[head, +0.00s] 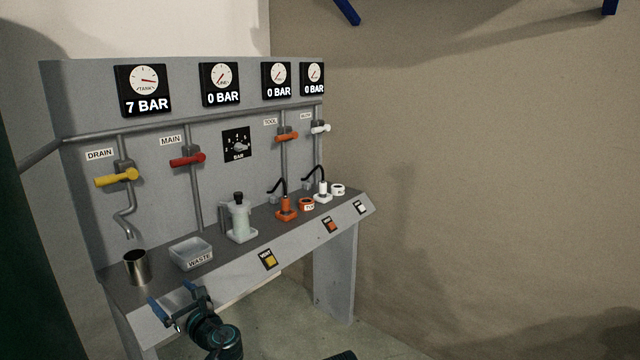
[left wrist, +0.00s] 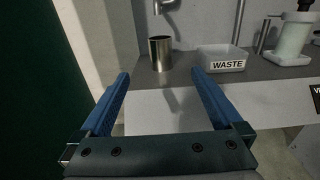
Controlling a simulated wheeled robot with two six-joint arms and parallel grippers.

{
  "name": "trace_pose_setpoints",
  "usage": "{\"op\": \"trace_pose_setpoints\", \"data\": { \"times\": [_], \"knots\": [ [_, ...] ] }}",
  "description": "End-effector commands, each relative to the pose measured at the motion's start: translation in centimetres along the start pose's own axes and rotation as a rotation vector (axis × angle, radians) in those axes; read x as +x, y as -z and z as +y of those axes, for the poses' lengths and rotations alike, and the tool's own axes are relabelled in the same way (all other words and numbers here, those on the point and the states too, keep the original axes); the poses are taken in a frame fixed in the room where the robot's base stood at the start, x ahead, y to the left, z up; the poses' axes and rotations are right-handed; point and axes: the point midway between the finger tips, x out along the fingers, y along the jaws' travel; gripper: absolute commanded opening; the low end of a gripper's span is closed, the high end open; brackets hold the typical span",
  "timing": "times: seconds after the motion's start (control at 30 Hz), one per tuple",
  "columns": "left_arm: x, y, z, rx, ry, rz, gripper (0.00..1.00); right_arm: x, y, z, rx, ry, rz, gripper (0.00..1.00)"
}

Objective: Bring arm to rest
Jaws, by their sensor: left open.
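My left gripper (head: 172,294) has blue fingers spread apart with nothing between them. It is in front of the bench's front edge, below the metal cup (head: 136,267) and the waste tray (head: 191,256). In the left wrist view the open fingers (left wrist: 160,85) point toward the bench, with the metal cup (left wrist: 160,53) beyond them and apart from them. The waste tray (left wrist: 222,60) is to the right of the cup. My right gripper is not in view.
The grey bench (head: 150,296) has a back panel with gauges, a yellow drain lever (head: 117,177), a red main lever (head: 187,160) and smaller levers. A pump bottle (head: 240,218) and orange and white tools stand on it. Open floor lies to the right, before a bare wall.

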Motion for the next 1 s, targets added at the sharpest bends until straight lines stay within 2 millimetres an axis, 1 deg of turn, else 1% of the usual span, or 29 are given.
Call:
{"op": "trace_pose_setpoints", "data": {
  "times": [0.07,0.37,0.47,0.57,0.67,0.77,0.87,0.9,0.97,1.0],
  "knots": [
    [-0.1,0.2,0.0,-0.020,-0.003,0.009,1.00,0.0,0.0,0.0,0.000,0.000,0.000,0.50],
    [-1.7,2.6,0.0,-0.251,-0.051,0.114,1.00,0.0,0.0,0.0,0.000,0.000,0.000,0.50],
    [-2.5,3.8,-0.1,-0.353,-0.080,0.163,1.00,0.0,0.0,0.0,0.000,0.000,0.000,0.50],
    [-3.7,5.4,-0.2,-0.484,-0.120,0.228,1.00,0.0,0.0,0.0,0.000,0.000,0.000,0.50],
    [-5.4,7.5,-0.4,-0.637,-0.183,0.310,1.00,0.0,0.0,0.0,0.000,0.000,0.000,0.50],
    [-7.8,10.0,-0.8,-0.811,-0.273,0.409,1.00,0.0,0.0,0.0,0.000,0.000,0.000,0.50],
    [-11.4,13.1,-1.4,-1.011,-0.415,0.533,1.00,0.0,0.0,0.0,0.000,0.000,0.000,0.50],
    [-13.4,14.5,-1.7,-1.095,-0.493,0.590,1.00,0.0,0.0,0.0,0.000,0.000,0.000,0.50],
    [-16.7,16.6,-2.2,-1.211,-0.627,0.671,1.00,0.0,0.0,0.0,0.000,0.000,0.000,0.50],
    [-18.8,17.7,-2.5,-1.273,-0.717,0.718,1.00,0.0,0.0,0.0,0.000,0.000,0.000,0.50]
  ]
}}
